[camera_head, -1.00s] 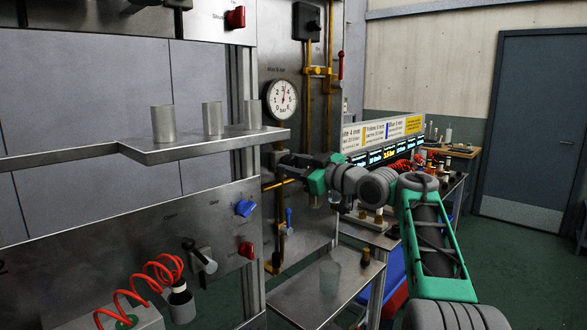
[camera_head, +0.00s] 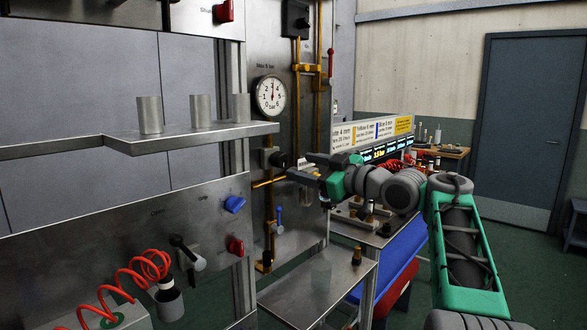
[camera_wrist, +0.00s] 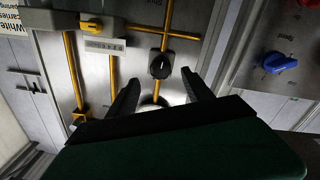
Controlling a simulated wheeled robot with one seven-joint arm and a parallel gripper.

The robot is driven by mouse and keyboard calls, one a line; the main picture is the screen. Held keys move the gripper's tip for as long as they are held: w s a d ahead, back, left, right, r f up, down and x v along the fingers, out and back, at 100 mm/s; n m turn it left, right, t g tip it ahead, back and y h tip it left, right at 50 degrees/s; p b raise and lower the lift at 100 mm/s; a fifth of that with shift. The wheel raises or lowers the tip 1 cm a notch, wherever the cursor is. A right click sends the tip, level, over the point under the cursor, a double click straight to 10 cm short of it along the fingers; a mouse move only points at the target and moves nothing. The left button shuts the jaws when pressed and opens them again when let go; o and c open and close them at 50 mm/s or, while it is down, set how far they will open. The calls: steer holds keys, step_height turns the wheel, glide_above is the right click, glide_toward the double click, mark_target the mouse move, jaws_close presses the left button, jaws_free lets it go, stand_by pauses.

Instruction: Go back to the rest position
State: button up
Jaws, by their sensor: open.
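My gripper (camera_head: 292,170) is at the end of my green and grey arm, in front of the steel panel (camera_head: 300,95) with the yellow pipes and the gauge. In the wrist view its two dark fingers (camera_wrist: 162,92) stand apart with nothing seen held between them. A pale round shape lies partly hidden behind the gripper's lower edge. In the head view the gripper is above the low steel shelf (camera_head: 300,290).
Metal cups (camera_head: 150,115) stand on the upper steel shelf (camera_head: 190,137) at left. A red coiled hose (camera_head: 135,282) hangs at lower left. Blue and red bins (camera_head: 395,262) lie at right. The floor before the door (camera_head: 525,120) looks clear.

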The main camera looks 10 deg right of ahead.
steer(key=s+a+f+m+g+h+p, duration=0.2)
steer(key=s+a+f+m+h, duration=0.1)
steer(key=f, duration=0.3)
steer(key=s+a+f+m+g+h+p, duration=0.2)
steer(key=s+a+f+m+h, duration=0.15)
steer(key=f, duration=0.35)
steer(key=s+f+m+g+h+p, duration=0.1)
steer(key=s+f+g, duration=0.3)
steer(key=s+f, duration=0.6)
steer(key=s+d+f+m+g+h+p, duration=0.1)
steer(key=s+f+m+g+h, duration=0.2)
steer(key=s+f, duration=0.7)
steer(key=s, duration=0.6)
steer(key=shift+s+d+f+m+g, duration=0.15)
steer(key=shift+s+d+m+g, duration=0.15)
steer(key=shift+m+g, duration=0.1)
steer(key=shift+w, duration=0.1)
stand_by(0.6)
